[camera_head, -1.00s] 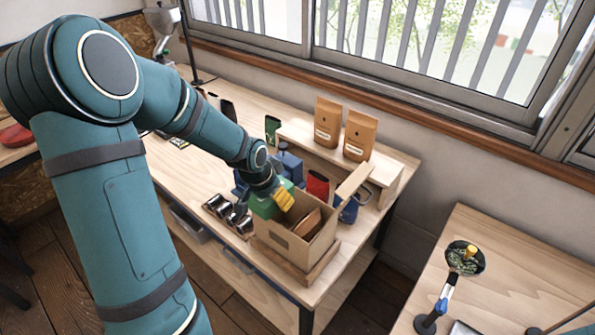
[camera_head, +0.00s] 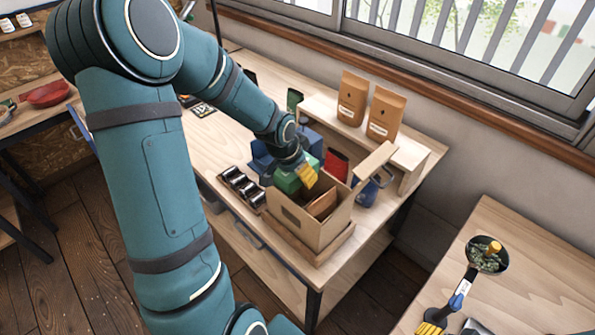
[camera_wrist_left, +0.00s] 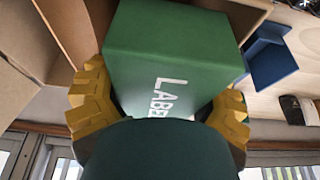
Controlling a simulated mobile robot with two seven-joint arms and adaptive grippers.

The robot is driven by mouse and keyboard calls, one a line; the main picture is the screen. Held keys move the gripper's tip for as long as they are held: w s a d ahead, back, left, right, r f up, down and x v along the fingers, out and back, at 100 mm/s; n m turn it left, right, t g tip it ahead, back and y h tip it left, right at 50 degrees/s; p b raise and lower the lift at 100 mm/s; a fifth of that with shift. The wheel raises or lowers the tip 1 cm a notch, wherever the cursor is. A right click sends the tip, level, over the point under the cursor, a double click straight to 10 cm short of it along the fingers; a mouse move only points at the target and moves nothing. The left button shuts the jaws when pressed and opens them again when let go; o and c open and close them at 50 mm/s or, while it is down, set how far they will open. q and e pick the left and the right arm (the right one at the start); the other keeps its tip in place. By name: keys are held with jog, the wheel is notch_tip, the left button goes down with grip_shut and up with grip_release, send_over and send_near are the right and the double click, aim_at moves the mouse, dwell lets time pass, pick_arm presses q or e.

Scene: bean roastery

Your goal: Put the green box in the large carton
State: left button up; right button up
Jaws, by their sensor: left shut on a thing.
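The green box (camera_head: 288,182) is in my left gripper (camera_head: 306,176), at the far left edge of the large carton (camera_head: 291,222). The carton stands open on the workbench with a flap raised and brown pieces showing inside. I cannot tell whether the box is over the opening or just outside it. In the left wrist view the green box (camera_wrist_left: 175,50), lettered LABEL, sits between the yellow fingers of my left gripper (camera_wrist_left: 160,105). Carton walls (camera_wrist_left: 30,45) show at the left there. Yellow fingers of what appears to be my right gripper (camera_head: 432,328) show at the bottom edge, mostly out of view.
A row of dark tins (camera_head: 242,188) is left of the carton. Blue things (camera_head: 262,158) and a red pouch (camera_head: 336,164) stand behind it. Two brown bags (camera_head: 352,98) stand on a raised shelf (camera_head: 412,152).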

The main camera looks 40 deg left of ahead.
pick_arm(q)
jog(key=shift+s+f, duration=0.1)
jog(key=shift+f, duration=0.05)
jog(key=o, duration=1.2)
jog(key=shift+r+p, duration=1.85)
jog(key=shift+r, duration=0.55)
jog(key=shift+r+p, duration=0.35)
jog(key=shift+r, duration=0.85)
